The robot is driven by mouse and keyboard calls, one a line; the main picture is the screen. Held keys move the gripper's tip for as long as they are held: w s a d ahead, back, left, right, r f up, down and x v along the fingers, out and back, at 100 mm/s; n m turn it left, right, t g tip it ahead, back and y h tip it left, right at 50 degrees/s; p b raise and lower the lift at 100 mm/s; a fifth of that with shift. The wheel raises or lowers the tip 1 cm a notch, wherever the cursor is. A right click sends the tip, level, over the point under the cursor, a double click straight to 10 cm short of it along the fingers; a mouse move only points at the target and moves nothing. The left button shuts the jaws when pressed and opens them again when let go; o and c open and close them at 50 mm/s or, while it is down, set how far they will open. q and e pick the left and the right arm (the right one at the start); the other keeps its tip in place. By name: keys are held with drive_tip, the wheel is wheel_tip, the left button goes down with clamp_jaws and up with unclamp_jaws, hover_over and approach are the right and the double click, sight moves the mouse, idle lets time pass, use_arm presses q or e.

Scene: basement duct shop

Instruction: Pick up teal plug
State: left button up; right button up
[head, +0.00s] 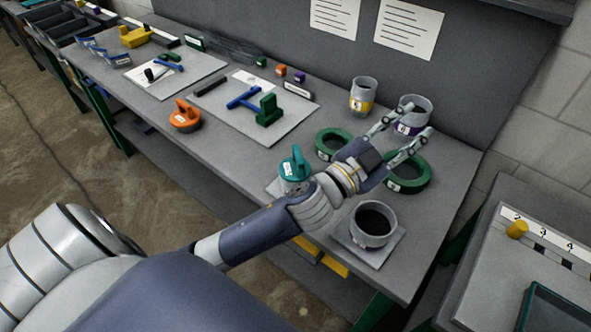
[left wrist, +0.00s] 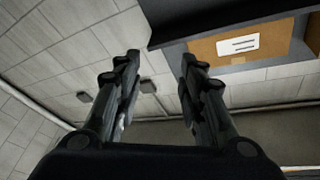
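The teal plug (head: 294,164) has an upright handle and a white label. It sits at a grey round piece near the front edge of the workbench, just left of my left forearm. My left gripper (head: 407,124) is beyond it to the right, above the bench by the green rings and a purple-banded cup. Its two fingers are spread with nothing between them. In the left wrist view, the open gripper (left wrist: 160,60) points at the wall, and the plug is not in that view. My right gripper is not in view.
Green rings (head: 421,177) lie under and beside my left wrist. A purple-banded pot (head: 373,225) stands to the right of my forearm, and a yellow-banded cup (head: 362,94) stands behind. An orange plug (head: 185,115) lies farther left. Bare bench (head: 235,150) separates the two plugs.

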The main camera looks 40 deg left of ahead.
use_arm(q)
drive_tip(key=s+d+r+m+g+h, duration=0.2)
drive_tip(key=d+r+m+g+h, duration=0.25)
drive_tip(key=d+m+h, duration=0.35)
drive_tip(key=s+d+r+m+g+h, duration=0.1)
drive_tip(key=d+m+g+h, duration=0.15)
drive_tip(key=m+g, duration=0.2)
drive_tip(key=m+g+y, duration=0.5)
drive_tip(key=g+y, duration=0.6)
drive_tip(key=y, duration=0.7)
hover_over(298, 154)
wheel_tip(298, 154, down, 13)
drive_tip(key=shift+w+r, duration=0.1)
drive_tip(key=shift+w, duration=0.05)
wheel_tip(298, 154, down, 5)
drive_tip(key=shift+a+r+p, duration=0.1)
drive_tip(key=shift+r+p, duration=0.1)
drive_tip(key=shift+p, duration=0.6)
drive_tip(key=shift+f, duration=0.55)
drive_tip(key=f+p, duration=0.2)
drive_tip(key=f, duration=0.2)
drive_tip(key=shift+s+f+p, duration=0.1)
drive_tip(key=shift+s+p, duration=0.1)
drive_tip(key=shift+p, duration=0.15)
drive_tip(key=shift+f, duration=0.35)
drive_tip(key=shift+r, duration=0.1)
clamp_jaws()
